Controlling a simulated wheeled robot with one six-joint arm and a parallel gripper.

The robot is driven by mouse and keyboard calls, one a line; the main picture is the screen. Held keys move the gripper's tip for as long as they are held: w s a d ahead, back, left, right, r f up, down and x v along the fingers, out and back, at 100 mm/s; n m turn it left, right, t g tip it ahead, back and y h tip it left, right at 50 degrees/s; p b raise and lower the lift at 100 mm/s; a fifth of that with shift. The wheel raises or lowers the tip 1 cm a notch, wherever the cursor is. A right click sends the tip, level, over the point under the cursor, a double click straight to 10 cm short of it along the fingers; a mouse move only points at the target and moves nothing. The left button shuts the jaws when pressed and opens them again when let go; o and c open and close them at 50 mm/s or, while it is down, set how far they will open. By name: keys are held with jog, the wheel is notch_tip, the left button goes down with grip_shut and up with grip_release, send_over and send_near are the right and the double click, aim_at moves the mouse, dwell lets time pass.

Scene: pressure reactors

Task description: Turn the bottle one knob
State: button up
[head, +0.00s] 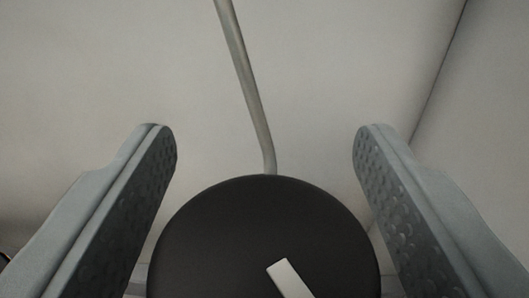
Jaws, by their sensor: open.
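A round black knob (225,235) with a white pointer mark (288,278) fills the lower middle of the head view. The mark leans, its upper end to the left. The lower part of the knob is cut off by the picture edge. My gripper (265,145) is open, with one grey, dimpled finger on each side of the knob. A gap shows between the knob and each fingertip. The frame shows no bottle and no label on the knob, so I cannot tell which knob it is.
A thin grey metal tube (250,85) runs down from the top to behind the knob. A plain pale wall (330,80) stands behind, with a corner edge at the right. A small dark thing (4,260) shows at the lower left edge.

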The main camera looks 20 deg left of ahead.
jog(key=shift+c, duration=0.4)
jog(key=c, duration=0.9)
dwell(0.4)
jog(key=o, duration=1)
jog(key=v, duration=1.7)
jog(key=shift+s+d, duration=0.1)
jog(key=shift+s, duration=0.1)
jog(key=shift+c, duration=0.2)
